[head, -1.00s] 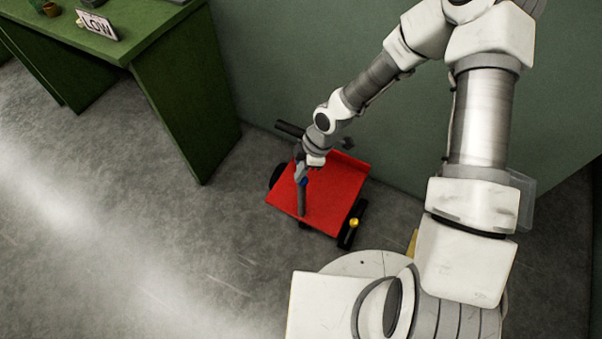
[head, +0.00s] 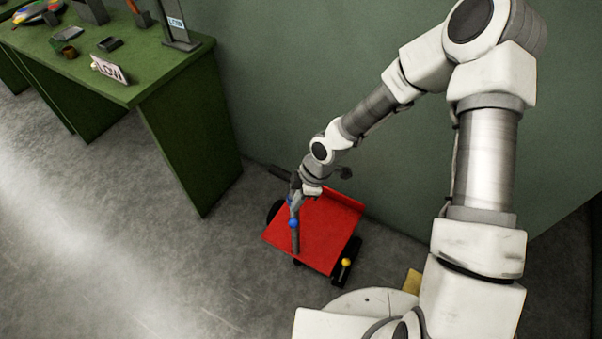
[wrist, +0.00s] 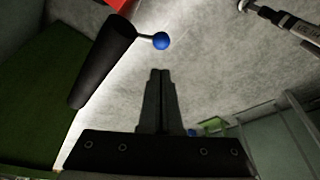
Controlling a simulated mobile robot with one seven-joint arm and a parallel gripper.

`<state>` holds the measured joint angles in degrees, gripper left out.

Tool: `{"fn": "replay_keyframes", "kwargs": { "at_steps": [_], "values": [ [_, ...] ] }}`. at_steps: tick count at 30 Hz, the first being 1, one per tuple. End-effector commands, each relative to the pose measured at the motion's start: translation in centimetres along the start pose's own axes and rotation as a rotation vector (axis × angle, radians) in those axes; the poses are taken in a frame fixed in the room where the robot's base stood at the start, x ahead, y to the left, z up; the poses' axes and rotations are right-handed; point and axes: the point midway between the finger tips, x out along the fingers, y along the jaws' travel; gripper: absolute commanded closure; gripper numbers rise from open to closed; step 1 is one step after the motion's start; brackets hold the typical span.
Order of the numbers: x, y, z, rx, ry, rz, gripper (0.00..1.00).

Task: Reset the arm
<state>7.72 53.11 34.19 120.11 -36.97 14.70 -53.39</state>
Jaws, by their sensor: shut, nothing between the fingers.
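My gripper (head: 296,248) hangs over the red cart (head: 330,222) in the head view, pointing down. In the wrist view its two dark fingers (wrist: 160,75) lie together with nothing between them. A blue ball (head: 294,223) shows against the gripper in the head view. In the wrist view a blue ball (wrist: 161,41) sits on a thin rod from a black cylinder (wrist: 103,60), beyond the fingertips and apart from them. My arm is bent, reaching down and left from its high elbow. I cannot tell whether the gripper touches the cart.
A green bench (head: 150,75) stands at the left, holding a LOW sign (head: 108,69), small dark containers and a signed stand (head: 180,35). A green wall (head: 290,80) runs behind the cart. A yellow ball (head: 346,262) shows at the cart's right side. Grey floor at the left is clear.

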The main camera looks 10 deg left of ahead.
Motion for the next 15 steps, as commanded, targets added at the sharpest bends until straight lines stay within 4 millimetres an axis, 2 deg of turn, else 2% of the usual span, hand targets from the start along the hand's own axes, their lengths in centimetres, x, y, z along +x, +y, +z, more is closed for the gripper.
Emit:
{"fn": "replay_keyframes", "kwargs": {
  "at_steps": [8,11,15],
  "values": [
    [-0.5,0.1,0.2,0.008,-0.011,0.004,1.0],
    [-2.2,0.5,1.1,0.044,-0.048,0.02,1.0],
    [-6.7,1.0,3.0,0.147,-0.137,0.063,1.0]
  ]
}}
